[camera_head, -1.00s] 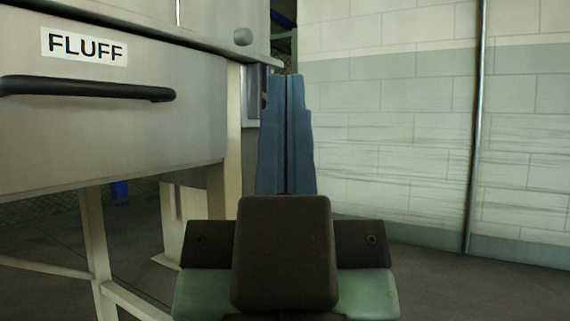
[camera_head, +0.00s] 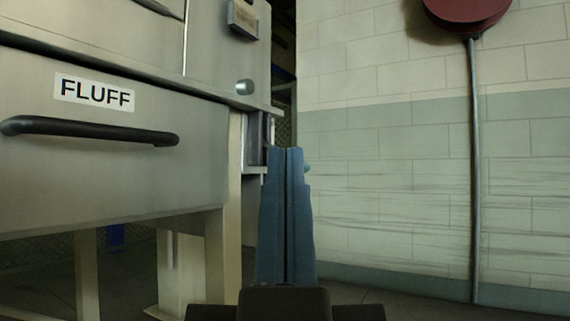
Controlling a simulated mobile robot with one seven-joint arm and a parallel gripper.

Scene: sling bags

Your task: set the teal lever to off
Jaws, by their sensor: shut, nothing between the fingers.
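My gripper (camera_head: 285,155) is shut and empty, its blue fingers pointing up and away in the lower middle of the head view. A small teal tip (camera_head: 307,168) peeks out just right of the fingers near their top. It may be the end of the teal lever; the fingers hide the rest, and I cannot tell its setting or whether the fingers touch it. A grey box (camera_head: 259,138) is mounted on the machine's side, just left of and behind the fingertips.
A metal machine (camera_head: 110,185) with a FLUFF label (camera_head: 95,93) and a black handle (camera_head: 88,130) fills the left. A rounded grey knob (camera_head: 245,87) sticks out from it. A block wall (camera_head: 400,190) with a pole (camera_head: 473,170) and a dark red disc (camera_head: 468,12) stands at right.

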